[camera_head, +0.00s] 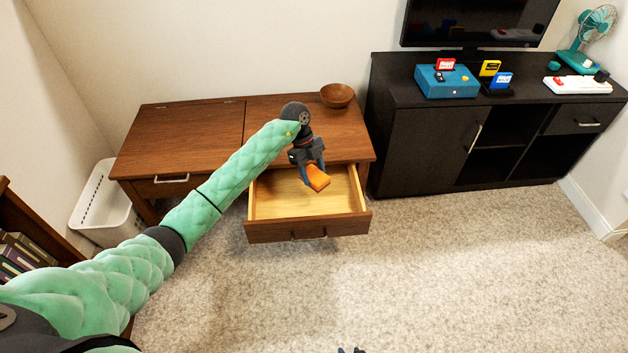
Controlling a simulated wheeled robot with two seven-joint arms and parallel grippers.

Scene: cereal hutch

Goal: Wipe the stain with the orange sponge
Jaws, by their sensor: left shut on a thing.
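The orange sponge (319,179) is held between the blue fingers of my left gripper (313,174). The gripper points down over the open drawer (275,202) of the brown desk (190,130). I cannot tell whether the sponge touches the drawer floor or hangs above it. I cannot make out a stain; my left arm and gripper cover part of the desk and drawer. Only the tips of my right gripper (350,350) show at the bottom edge, low over the carpet, and its opening is unclear.
A wooden bowl (337,95) stands on the desk's back right. A black cabinet (420,140) with a television (478,22), turquoise console (446,82) and fan (592,35) stands at right. A white basket (100,205) is at left. The carpet (450,270) in front is clear.

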